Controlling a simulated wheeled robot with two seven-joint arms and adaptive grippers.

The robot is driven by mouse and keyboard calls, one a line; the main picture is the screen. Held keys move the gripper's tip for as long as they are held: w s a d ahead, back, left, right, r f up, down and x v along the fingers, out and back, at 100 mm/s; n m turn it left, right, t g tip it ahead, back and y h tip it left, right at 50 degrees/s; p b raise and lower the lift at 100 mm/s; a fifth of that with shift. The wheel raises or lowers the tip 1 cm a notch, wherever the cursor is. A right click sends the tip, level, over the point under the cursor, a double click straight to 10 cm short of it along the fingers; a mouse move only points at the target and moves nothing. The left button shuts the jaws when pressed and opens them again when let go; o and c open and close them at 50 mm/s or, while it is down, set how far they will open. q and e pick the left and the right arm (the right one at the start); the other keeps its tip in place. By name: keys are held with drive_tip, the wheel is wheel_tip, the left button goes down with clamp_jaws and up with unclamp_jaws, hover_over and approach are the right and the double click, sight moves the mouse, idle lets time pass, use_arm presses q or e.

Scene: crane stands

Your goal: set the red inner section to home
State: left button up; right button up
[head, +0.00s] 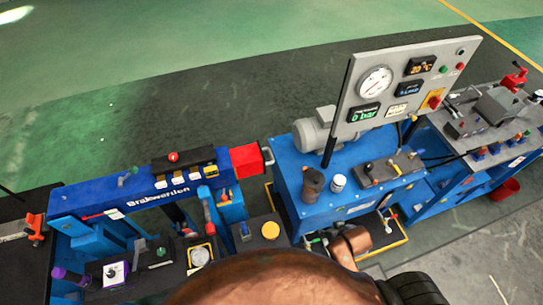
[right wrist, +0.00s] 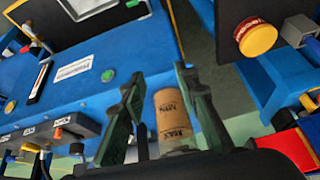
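The red inner section (head: 246,160) shows in the head view as a short red box at the right end of the long blue boom (head: 150,187), which carries white lettering. Only a short length of red shows beyond the blue. My right gripper (right wrist: 155,80) shows in the right wrist view with two dark green fingers spread apart. A tan cylinder with dark print (right wrist: 172,118) appears between the fingers; I see gaps beside it and cannot tell its depth. My left gripper is not in view.
A blue power unit (head: 350,205) with a grey gauge panel (head: 400,85) stands right of the boom. A yellow-topped button box (head: 270,230) and a round gauge (head: 200,256) are in front. A workbench (head: 490,120) is far right. Green floor lies behind.

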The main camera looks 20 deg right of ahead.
drive_tip(key=w+a+r+m+t+y, duration=0.2)
drive_tip(key=w+a+t, duration=0.15)
drive_tip(key=w, duration=0.55)
drive_tip(key=w+a+r+m+t+y, duration=0.15)
drive_tip(key=w+a, duration=0.25)
drive_tip(key=w, duration=0.6)
drive_tip(key=m+t+y, duration=0.2)
drive_tip(key=m+t, duration=0.1)
drive_tip(key=t, duration=0.1)
approach(271, 155)
drive_tip(key=w+f, duration=0.2)
drive_tip(key=x, duration=0.7)
drive_tip(key=shift+s+a+r, duration=0.1)
drive_tip(key=shift+a+r, duration=0.2)
drive_tip(key=shift+r, duration=0.05)
drive_tip(key=shift+w+a+f, duration=0.1)
drive_tip(key=shift+w+a, duration=0.1)
drive_tip(key=shift+w, duration=0.3)
drive_tip(key=shift+c, duration=0.6)
clamp_jaws()
